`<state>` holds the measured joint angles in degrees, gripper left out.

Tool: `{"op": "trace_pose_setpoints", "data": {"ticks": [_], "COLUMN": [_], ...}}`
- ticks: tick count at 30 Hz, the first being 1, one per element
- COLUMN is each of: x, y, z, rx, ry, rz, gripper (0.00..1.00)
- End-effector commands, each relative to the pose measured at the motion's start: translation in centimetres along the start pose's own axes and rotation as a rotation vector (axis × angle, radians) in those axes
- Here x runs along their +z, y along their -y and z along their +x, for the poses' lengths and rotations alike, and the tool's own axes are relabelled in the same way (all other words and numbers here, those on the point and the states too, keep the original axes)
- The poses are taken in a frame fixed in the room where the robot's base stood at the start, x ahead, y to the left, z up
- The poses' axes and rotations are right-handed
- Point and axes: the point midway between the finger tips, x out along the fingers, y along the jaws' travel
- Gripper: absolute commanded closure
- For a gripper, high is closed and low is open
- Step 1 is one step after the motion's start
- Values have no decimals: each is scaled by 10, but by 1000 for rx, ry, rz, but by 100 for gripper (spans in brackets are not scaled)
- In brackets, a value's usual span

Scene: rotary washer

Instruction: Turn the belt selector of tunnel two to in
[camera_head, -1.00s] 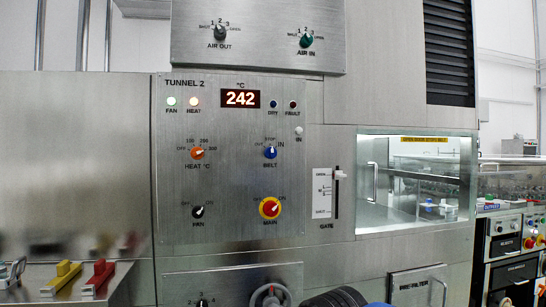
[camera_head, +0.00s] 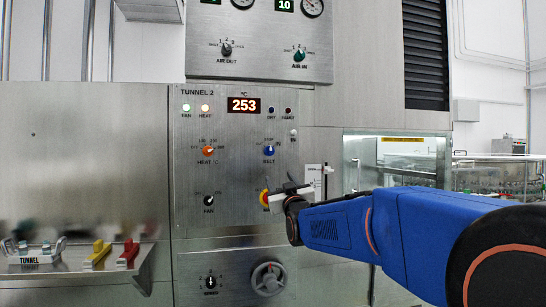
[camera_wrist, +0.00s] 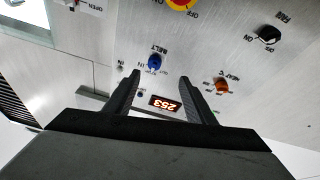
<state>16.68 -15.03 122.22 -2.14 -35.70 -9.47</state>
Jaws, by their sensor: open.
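The blue belt selector (camera_head: 269,150) is on the Tunnel 2 panel (camera_head: 232,222), with OUT, STOP and IN marked around it. Its pointer appears to stand near upright, toward STOP, but it is small. My gripper (camera_head: 279,184) is in front of the panel, just below the selector, and partly hides the red and yellow main switch (camera_head: 264,197). In the wrist view, which is upside down, my gripper (camera_wrist: 160,75) is open and empty, and the blue selector (camera_wrist: 155,62) shows between and just beyond its fingertips. I see no contact with it.
The orange heat knob (camera_head: 208,150) and black fan knob (camera_head: 209,201) sit left of the selector. The gate slider (camera_head: 314,180) is to the right, beside the glass window. The display (camera_head: 244,105) reads 253.

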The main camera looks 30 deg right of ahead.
Motion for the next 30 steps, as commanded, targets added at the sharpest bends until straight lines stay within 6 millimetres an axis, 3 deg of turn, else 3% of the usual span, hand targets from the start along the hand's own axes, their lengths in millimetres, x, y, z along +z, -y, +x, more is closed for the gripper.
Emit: {"op": "trace_pose_setpoints", "data": {"ticks": [11, 30], "x": [-11, -18], "y": [-9, -11], "z": [30, 141], "rx": [20, 20], "ry": [-60, -60], "rz": [-12, -11], "gripper": [50, 50]}}
